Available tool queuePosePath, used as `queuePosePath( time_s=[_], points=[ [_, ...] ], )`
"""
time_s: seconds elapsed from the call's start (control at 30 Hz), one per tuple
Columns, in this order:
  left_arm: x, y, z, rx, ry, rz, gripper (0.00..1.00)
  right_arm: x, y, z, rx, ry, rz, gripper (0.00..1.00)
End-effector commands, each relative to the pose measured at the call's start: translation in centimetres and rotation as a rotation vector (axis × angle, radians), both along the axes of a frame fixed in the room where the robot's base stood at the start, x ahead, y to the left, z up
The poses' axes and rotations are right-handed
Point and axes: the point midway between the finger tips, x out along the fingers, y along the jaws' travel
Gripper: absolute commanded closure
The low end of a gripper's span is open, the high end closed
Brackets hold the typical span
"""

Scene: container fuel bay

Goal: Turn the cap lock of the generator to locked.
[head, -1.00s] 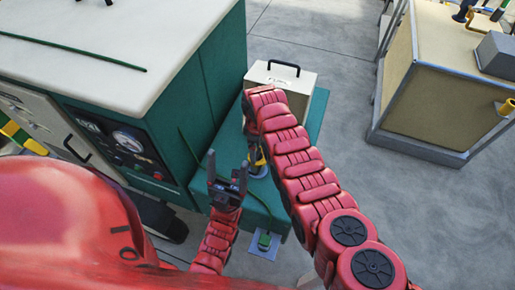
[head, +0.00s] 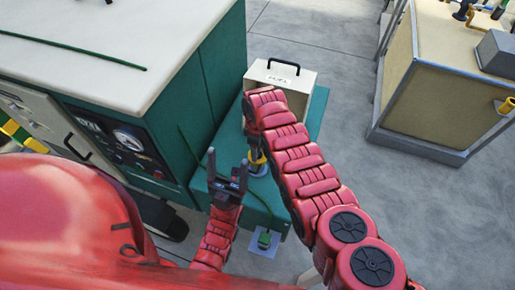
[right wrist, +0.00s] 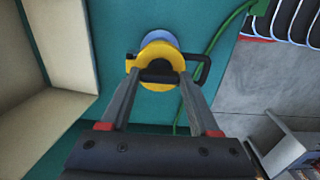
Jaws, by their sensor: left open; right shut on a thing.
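The generator is the teal cabinet (head: 200,130) with a white top and a gauge panel, with a lower teal ledge (head: 265,195) at its right. The yellow cap lock (head: 257,158) stands on this ledge on a grey-blue round base. In the right wrist view the yellow cap (right wrist: 158,62) has a dark bar handle across it. My right gripper (right wrist: 160,78) is shut on that dark handle, with a finger on each side; in the head view my arm partly hides it. My left gripper (head: 228,168) is open and empty, left of the cap, fingers pointing up.
A cream box (head: 283,80) with a black handle stands behind the cap on the ledge. A green cable (right wrist: 215,45) runs beside the cap. A beige crate-like unit (head: 430,90) stands at right, with clear grey floor (head: 400,200) in front.

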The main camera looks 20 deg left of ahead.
Motion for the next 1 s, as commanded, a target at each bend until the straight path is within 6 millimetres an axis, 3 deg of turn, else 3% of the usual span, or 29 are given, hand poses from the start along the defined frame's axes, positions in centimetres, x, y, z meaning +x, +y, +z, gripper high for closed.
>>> queuePosePath(
  time_s=[0.3, 0.53, 1.0],
  points=[
    [0.0, 0.0, -0.3, 0.0, 0.0, 0.0, 0.25, 0.0, -0.1, -0.1, -0.002, 0.001, -0.029, 0.93],
    [0.0, 0.0, -1.3, 0.0, 0.0, 0.0, 0.25, 0.2, 0.0, -0.1, 0.003, -0.005, -0.147, 0.93],
    [0.0, 0.0, -6.1, 0.0, 0.0, 0.0, 0.25, 0.1, 0.0, -0.6, 0.002, -0.002, -0.574, 0.93]
  ],
)
